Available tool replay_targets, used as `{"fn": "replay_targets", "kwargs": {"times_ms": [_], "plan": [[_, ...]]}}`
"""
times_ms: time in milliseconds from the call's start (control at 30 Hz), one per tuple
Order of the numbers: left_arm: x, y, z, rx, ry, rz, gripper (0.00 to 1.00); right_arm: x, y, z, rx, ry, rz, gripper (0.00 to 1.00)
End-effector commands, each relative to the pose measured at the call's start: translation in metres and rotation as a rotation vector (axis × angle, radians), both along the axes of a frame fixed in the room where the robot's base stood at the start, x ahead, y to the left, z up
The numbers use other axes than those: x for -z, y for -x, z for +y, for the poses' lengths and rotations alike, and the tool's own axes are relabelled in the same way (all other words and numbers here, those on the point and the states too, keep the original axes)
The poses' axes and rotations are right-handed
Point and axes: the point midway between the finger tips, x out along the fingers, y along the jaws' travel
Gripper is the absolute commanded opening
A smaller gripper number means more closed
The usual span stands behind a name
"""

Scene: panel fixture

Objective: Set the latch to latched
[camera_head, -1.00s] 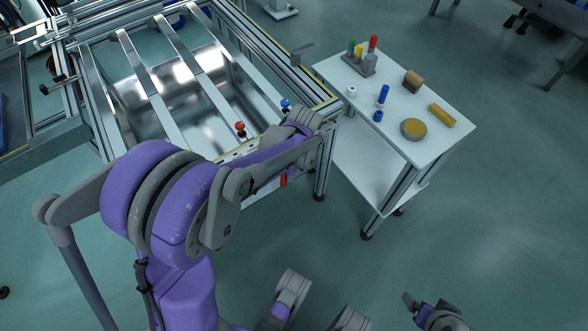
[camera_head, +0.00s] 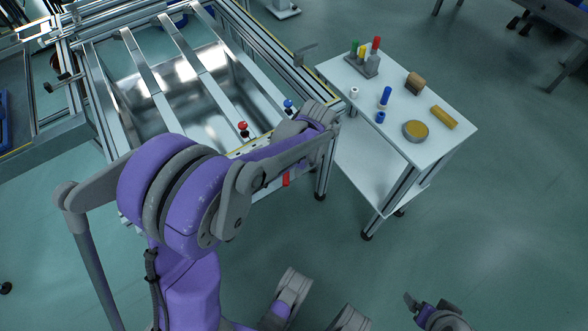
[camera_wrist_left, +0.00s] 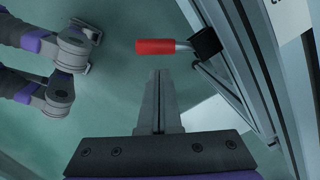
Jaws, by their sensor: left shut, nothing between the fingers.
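The latch has a red handle (camera_wrist_left: 155,46) on a short metal rod. The rod comes out of a black mount (camera_wrist_left: 205,43) on the metal frame, and the handle points left in the left wrist view. In the head view the red handle (camera_head: 286,180) shows small below my left forearm. My left gripper (camera_wrist_left: 160,73) is shut and empty. Its fingertips appear just below the handle in the wrist view; I cannot tell whether they touch it. In the head view my left arm hides that gripper. My right gripper (camera_head: 411,301) is at the bottom right, its jaws unclear.
The metal frame (camera_wrist_left: 245,70) runs along the right of the wrist view. A red knob (camera_head: 243,126) and a blue knob (camera_head: 289,104) stand on the fixture's near edge. A white side table (camera_head: 400,95) with several small items stands right of it. Open floor lies below.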

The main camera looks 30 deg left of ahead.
Motion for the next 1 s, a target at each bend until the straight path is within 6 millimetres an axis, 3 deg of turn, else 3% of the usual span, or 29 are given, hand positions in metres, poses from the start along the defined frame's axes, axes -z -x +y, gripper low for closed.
{"fn": "replay_targets", "kwargs": {"times_ms": [100,300,500,1000], "plan": [[-0.025,-0.004,-0.011,-0.003,-0.002,0.000,0.00,-0.018,0.002,0.000,0.000,0.000,-0.006,0.92],[-0.070,-0.008,-0.016,-0.004,-0.002,-0.001,0.00,-0.033,0.004,0.000,0.000,0.000,-0.011,0.92],[-0.101,-0.011,-0.021,-0.003,0.000,0.000,0.00,-0.042,0.004,0.000,0.000,0.000,-0.014,0.92],[-0.115,-0.007,-0.024,-0.023,0.001,-0.014,0.00,-0.045,0.005,0.000,0.000,0.000,-0.015,0.92]]}}
